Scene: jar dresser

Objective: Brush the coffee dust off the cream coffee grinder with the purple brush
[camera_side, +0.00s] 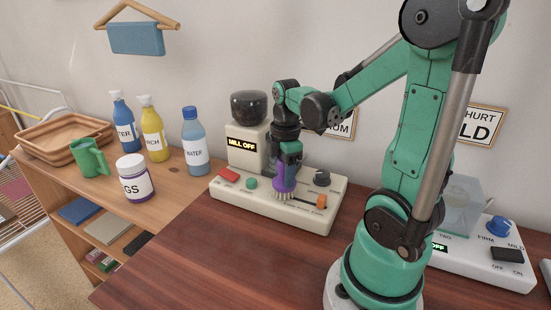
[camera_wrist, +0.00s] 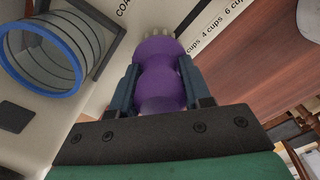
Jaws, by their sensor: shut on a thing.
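The cream coffee grinder (camera_side: 319,212) stands on the dark wooden top, with a display reading MILL OFF, a dark hopper, a red button, a green button, a black knob and an orange slider. My gripper (camera_side: 288,160) is shut on the purple brush (camera_side: 283,186) and holds it upright, bristles down, over the grinder's base. I cannot tell whether the bristles touch the surface. No coffee dust can be made out clearly.
At left are several bottles, a jar (camera_side: 135,180), a green mug (camera_side: 90,158) and a wooden tray (camera_side: 62,135). The dark wooden top (camera_side: 210,260) is clear in front of the grinder.

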